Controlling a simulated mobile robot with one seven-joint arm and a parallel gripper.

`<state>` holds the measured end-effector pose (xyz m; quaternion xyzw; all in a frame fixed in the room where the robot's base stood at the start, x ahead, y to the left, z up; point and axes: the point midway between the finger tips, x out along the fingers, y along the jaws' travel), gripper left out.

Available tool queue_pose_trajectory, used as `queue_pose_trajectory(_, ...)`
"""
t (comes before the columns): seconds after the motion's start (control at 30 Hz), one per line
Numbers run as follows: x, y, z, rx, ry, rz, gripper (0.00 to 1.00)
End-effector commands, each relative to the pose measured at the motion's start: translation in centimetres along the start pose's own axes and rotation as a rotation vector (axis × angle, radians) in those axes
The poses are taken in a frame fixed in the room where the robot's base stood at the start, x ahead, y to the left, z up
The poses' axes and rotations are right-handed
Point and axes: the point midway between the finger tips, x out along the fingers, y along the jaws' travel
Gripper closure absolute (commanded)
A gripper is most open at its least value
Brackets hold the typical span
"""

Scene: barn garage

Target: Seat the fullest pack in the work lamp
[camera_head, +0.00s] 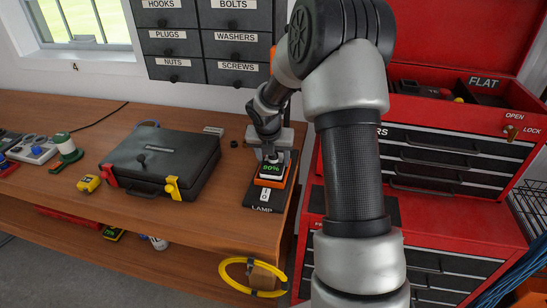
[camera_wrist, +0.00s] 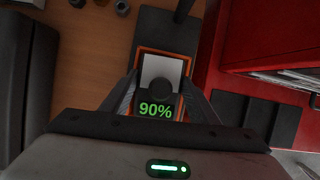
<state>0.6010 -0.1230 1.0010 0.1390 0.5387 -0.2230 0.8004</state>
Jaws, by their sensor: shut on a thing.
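The battery pack (camera_head: 271,169) is dark with a pale top, a round dark knob and a green readout. In the wrist view the pack (camera_wrist: 160,67) reads 90%. My gripper (camera_head: 270,152) points down with its fingers closed on it; the gripper (camera_wrist: 160,92) spans it from both sides in the wrist view. The work lamp (camera_head: 256,199) has a dark base labelled LAMP, an orange frame (camera_wrist: 187,68) and a white switch. The pack lies within the orange frame's outline. I cannot tell whether it is fully down in it.
A yellow tape measure (camera_head: 88,183) is farther left. The red tool chest (camera_head: 450,160) stands close on the right. Small nuts (camera_wrist: 121,7) lie behind. The front bench is clear.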

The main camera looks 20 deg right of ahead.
Motion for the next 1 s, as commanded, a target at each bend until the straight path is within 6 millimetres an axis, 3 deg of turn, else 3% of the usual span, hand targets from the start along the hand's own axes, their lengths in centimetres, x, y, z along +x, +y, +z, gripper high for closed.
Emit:
queue_pose_trajectory(0.53, -0.05, 0.08, 0.13, -0.005, -0.004, 0.001, 0.8)
queue_pose_trajectory(0.57, -0.07, 0.08, 0.14, -0.005, -0.004, 0.001, 0.4)
queue_pose_trajectory(0.6, -0.07, 0.08, 0.13, -0.005, -0.004, 0.002, 0.34)
queue_pose_trajectory(0.67, -0.06, 0.07, 0.11, -0.004, -0.004, 0.001, 0.24)
queue_pose_trajectory(0.87, 0.0, 0.04, 0.05, -0.002, -0.002, 0.001, 0.24)
queue_pose_trajectory(1.0, 0.06, 0.01, -0.03, -0.002, 0.0, 0.0, 0.02)
